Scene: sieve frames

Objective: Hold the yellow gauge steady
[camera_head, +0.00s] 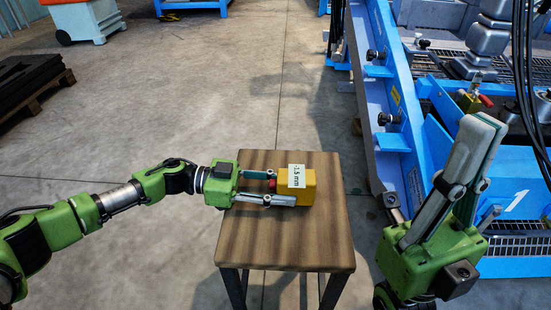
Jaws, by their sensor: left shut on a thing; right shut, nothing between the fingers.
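The yellow gauge (297,199) is a block with a white label that reads "1.5 mm". It is at the wooden stool top (290,245), right of the middle; I cannot tell whether it rests on the wood or is just above it. My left gripper (273,188) reaches in from the left and is shut on the gauge, at a small red part on its left side. My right gripper (482,125) is at the right, shut and empty, its fingers pointing up and away from the gauge.
A large blue machine frame (380,110) stands right of the stool, close behind my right gripper. Another yellow block with a red part (470,102) is on it. A dark stack on a pallet (30,80) lies far left. The concrete floor (200,100) beyond the stool is clear.

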